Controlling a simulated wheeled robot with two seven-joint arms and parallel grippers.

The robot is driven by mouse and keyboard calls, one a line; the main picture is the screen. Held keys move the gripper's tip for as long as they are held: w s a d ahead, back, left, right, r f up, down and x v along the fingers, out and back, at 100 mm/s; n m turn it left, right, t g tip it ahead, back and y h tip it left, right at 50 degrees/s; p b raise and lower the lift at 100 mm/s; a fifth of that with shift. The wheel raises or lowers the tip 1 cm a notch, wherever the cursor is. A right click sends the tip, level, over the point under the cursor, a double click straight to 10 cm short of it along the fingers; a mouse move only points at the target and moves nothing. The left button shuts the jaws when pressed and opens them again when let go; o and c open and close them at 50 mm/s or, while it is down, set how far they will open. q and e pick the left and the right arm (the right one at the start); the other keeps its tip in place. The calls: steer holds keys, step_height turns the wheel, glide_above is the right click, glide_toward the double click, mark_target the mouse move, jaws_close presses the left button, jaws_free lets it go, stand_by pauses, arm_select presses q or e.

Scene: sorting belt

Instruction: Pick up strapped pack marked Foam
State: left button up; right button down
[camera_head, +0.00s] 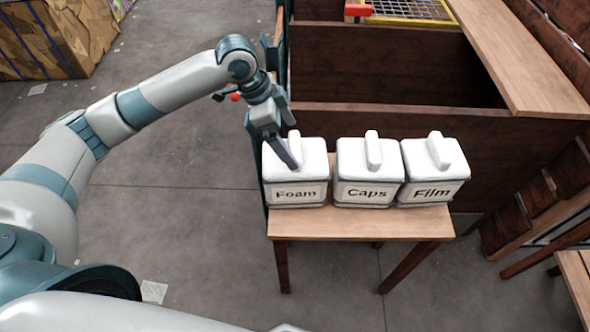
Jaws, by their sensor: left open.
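Three white packs with raised top handles stand in a row on a small wooden table (345,225). The pack marked Foam (296,193) is at the left, the Caps pack (367,191) in the middle, and the Film pack (432,191) at the right. My left gripper (291,146) is open at the upper left of the Foam pack, close to its handle (295,147). One dark finger overlaps the left part of its lid in the picture; I cannot tell if it touches. My right gripper is not in view.
A dark wooden structure (390,70) stands right behind the packs, with a lighter board (520,55) at its upper right. A cardboard-like block (60,40) is at the far left. Grey floor is open left of the table.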

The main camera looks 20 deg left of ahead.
arm_select(q)
steer(key=shift+x, duration=0.8)
steer(key=shift+f, duration=0.25)
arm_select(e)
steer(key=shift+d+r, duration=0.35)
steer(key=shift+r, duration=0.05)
arm_select(q)
steer(key=c, duration=1.9)
steer(key=shift+w+r, duration=0.1)
steer(key=shift+c, duration=0.5)
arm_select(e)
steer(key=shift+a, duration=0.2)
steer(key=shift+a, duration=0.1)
arm_select(q)
steer(key=shift+r, duration=0.1)
